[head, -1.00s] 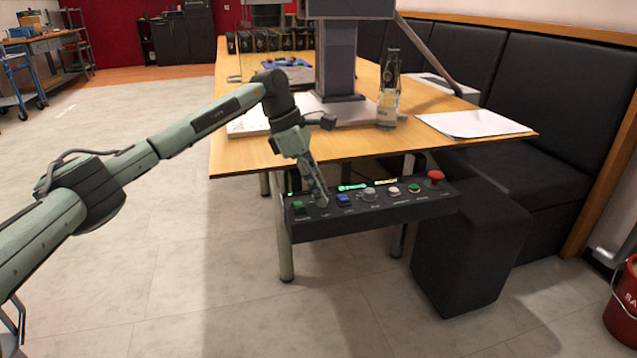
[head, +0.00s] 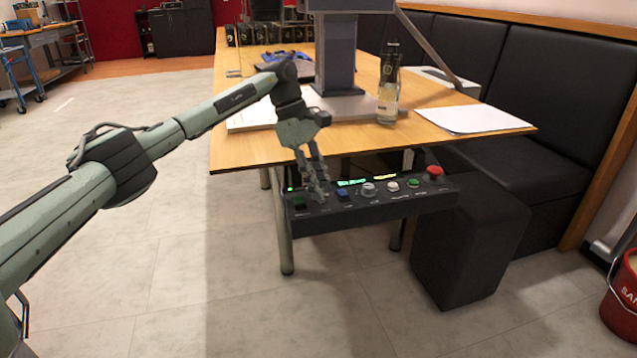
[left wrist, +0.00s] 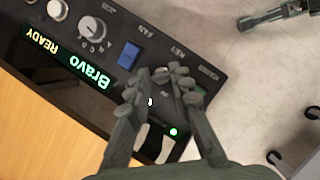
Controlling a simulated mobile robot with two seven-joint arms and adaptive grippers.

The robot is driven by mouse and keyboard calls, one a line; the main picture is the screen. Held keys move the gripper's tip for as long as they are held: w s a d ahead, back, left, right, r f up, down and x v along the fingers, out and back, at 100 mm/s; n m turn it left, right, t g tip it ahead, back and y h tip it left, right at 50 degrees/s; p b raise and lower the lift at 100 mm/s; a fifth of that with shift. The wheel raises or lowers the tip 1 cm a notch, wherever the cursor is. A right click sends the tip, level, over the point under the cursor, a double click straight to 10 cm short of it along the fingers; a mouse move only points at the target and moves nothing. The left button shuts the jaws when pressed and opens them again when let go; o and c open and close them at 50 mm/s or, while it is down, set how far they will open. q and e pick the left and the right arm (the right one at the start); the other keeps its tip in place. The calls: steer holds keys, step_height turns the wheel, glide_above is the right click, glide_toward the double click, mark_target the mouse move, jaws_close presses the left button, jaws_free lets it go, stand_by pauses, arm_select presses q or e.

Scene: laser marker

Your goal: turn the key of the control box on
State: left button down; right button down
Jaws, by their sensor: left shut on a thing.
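The black control box (head: 380,210) is mounted at the table's front edge, with buttons and a knob along its sloping top. My left gripper (head: 322,195) reaches down to the left part of the panel, beside the blue button (head: 343,196). In the left wrist view its fingertips (left wrist: 167,78) are closed together at the KEY label, next to the blue button (left wrist: 128,54). A small green light (left wrist: 173,131) is lit, and the displays read "Bravo" (left wrist: 89,72) and "READY" (left wrist: 41,40).
A red mushroom button (head: 434,172) stands at the box's right end. A bottle (head: 389,85) and white paper (head: 472,119) are on the wooden table (head: 240,150). A black block seat (head: 470,240) stands under the box's right side. The floor in front is clear.

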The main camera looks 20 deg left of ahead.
arm_select(q)
steer(key=c, duration=1.4)
jaws_free()
steer(key=shift+o, duration=0.2)
steer(key=shift+r, duration=0.1)
steer(key=s+v, duration=0.1)
steer(key=v, duration=1)
steer(key=shift+w+a+r, duration=0.2)
steer(key=shift+w+r, duration=0.2)
steer(key=shift+w, duration=0.1)
